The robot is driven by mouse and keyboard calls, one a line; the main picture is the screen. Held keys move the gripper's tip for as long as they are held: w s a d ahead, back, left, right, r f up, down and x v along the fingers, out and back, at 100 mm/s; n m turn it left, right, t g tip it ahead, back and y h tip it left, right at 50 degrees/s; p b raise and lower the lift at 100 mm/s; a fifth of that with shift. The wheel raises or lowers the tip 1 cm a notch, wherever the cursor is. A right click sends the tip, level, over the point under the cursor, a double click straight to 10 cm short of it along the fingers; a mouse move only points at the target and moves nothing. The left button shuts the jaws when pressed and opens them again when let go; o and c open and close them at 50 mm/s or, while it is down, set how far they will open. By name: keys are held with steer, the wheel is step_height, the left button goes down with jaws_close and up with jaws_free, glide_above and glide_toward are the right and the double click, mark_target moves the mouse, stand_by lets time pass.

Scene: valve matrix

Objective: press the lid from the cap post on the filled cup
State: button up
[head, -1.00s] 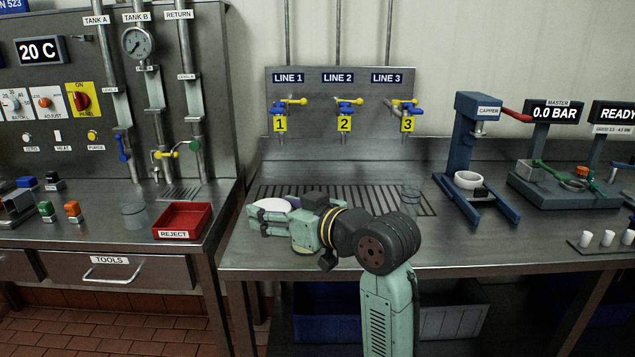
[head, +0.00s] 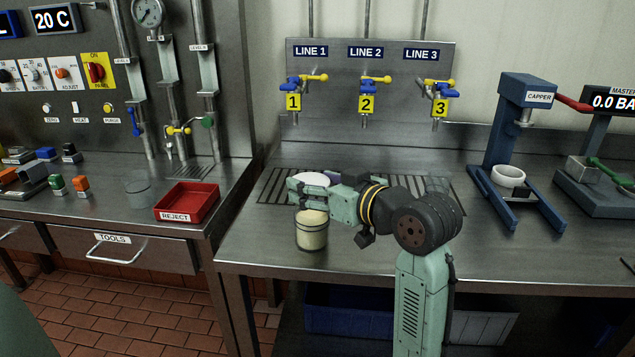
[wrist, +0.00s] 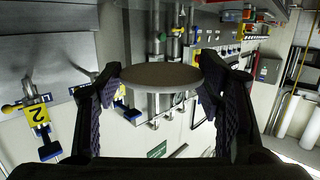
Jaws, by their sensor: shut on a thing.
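A pale round lid (head: 311,178) is held by my gripper (head: 303,189), whose fingers are closed on it at the bench's front left. In the wrist view the lid (wrist: 161,76) appears as a flat grey-brown disc between both fingers. The filled cup (head: 311,232), clear with cream-coloured contents, stands upright on the steel bench just below my gripper. The lid appears above the cup and apart from it. I cannot make out the cap post; a purple part and a dark part show partly behind my gripper.
The blue capper (head: 520,135) with its red lever and white ring stands at the right. A drain grate (head: 275,187) lies under the numbered valves. A clear cup (head: 138,190) and red reject tray (head: 187,203) are on the left counter. The bench's front right is clear.

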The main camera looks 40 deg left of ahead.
steer(key=shift+f+b, duration=1.6)
steer(key=shift+f, duration=0.8)
steer(key=shift+w+d, duration=0.1)
steer(key=shift+d, duration=0.15)
steer(key=shift+f, duration=0.3)
steer(key=o, duration=0.9)
steer(key=shift+d, duration=0.1)
steer(key=shift+v, duration=5.95)
